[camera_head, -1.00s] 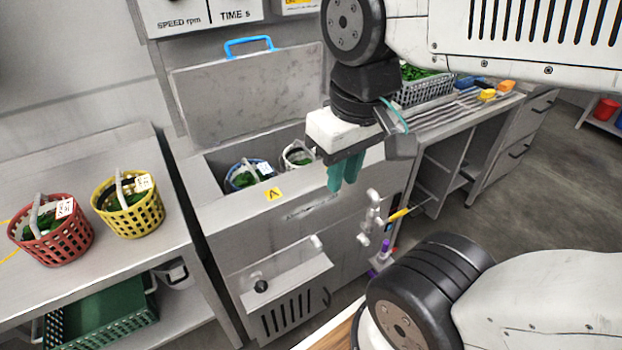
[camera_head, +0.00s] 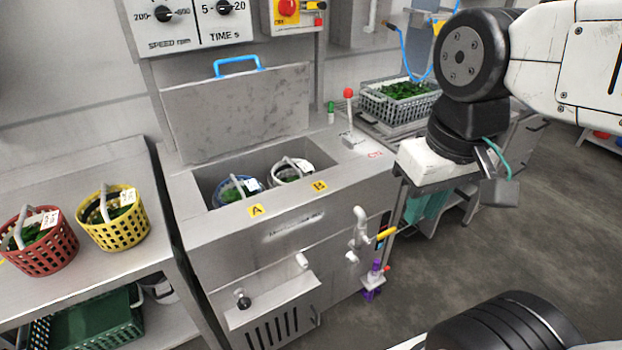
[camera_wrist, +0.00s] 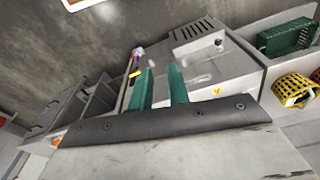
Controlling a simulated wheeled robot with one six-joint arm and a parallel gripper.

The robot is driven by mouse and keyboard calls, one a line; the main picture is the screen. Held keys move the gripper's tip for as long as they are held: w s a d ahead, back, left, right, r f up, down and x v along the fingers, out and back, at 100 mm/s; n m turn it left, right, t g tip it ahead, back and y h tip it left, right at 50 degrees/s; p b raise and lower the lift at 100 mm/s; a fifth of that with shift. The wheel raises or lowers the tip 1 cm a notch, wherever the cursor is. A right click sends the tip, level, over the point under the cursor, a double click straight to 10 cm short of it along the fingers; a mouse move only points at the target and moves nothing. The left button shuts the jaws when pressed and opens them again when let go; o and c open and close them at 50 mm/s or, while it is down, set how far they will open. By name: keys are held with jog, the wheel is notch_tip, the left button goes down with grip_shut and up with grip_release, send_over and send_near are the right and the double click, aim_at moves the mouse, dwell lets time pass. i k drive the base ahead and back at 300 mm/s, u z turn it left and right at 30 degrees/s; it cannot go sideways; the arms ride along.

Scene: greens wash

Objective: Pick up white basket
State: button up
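The white basket (camera_head: 306,164) sits in the open well of the metal washer, at the B mark, with its light handle raised and a white tag on it. Its lower part is hidden by the well's front wall. A blue basket (camera_head: 226,196) with greens sits to its left at the A mark. My gripper (camera_head: 427,206) hangs to the right of the washer, apart from the white basket. In the wrist view its two teal fingers (camera_wrist: 160,72) stand apart with nothing between them. The white basket is not seen in that view.
The washer's lid (camera_head: 235,112) stands open behind the well. A lever with a red knob (camera_head: 348,94) rises at the well's right. A yellow basket (camera_head: 113,220) and a red basket (camera_head: 38,243) stand on the left bench. A grey crate of greens (camera_head: 372,106) is at the back right.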

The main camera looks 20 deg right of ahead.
aim_at(305, 166)
jog(key=i, duration=0.95)
